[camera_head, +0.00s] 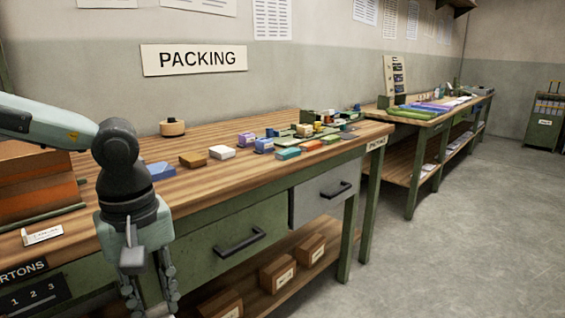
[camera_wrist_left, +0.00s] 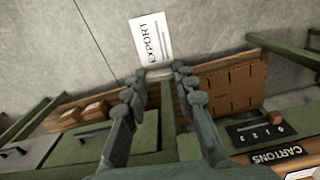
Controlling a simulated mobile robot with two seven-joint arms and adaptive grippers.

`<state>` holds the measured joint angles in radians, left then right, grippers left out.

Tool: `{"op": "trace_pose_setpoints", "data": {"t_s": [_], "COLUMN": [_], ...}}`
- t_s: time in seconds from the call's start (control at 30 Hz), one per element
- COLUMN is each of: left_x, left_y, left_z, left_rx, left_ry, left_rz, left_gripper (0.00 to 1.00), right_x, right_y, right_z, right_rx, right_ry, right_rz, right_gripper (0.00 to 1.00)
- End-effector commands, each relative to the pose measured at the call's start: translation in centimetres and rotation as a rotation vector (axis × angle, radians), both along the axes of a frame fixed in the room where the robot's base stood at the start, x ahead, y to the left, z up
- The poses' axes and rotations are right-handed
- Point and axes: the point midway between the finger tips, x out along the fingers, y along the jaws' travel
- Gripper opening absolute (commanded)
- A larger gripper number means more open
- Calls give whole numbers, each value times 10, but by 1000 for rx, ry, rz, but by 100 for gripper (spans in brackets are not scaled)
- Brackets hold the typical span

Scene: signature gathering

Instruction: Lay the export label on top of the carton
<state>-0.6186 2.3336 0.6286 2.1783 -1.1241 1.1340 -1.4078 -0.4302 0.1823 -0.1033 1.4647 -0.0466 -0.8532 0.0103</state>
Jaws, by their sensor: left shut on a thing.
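My left gripper (camera_wrist_left: 160,72) is shut on the export label (camera_wrist_left: 151,38), a white card reading EXPORT, in the left wrist view. The card sticks out past the fingertips over the grey floor. In the head view the left gripper (camera_head: 150,285) hangs in front of the bench edge, its fingertips near the bottom of the picture; the label does not show there. Brown cartons with white labels (camera_head: 278,275) stand on the lower shelf. A large orange-brown box-like thing (camera_head: 35,190) is on the bench at the left, partly behind my arm. I cannot tell which is the task's carton. My right gripper is not in view.
The wooden bench (camera_head: 225,175) carries small coloured blocks (camera_head: 288,153) and a round wooden thing (camera_head: 172,127). Drawers (camera_head: 240,235) are below. The floor (camera_head: 440,250) at right is clear.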

Motion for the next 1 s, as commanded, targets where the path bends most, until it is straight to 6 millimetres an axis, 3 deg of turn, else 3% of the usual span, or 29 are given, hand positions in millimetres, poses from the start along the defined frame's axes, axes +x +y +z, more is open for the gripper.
{"op": "trace_pose_setpoints", "data": {"t_s": [0.03,0.23,0.63,0.87,1.0], "left_x": [9,39,70,78,82], "left_y": [-5,-18,-31,8,40], "left_z": [-15,-49,-85,-69,-58], "left_rx": [4,1,1,1,-1], "left_ry": [8,5,3,-3,-3], "left_rz": [-102,-429,-771,-704,-645], "left_gripper": [15,15,15,15,15], "right_x": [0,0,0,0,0], "right_y": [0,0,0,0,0], "right_z": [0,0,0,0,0], "right_rx": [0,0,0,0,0], "right_ry": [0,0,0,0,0], "right_rz": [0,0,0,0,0], "right_gripper": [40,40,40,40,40]}}
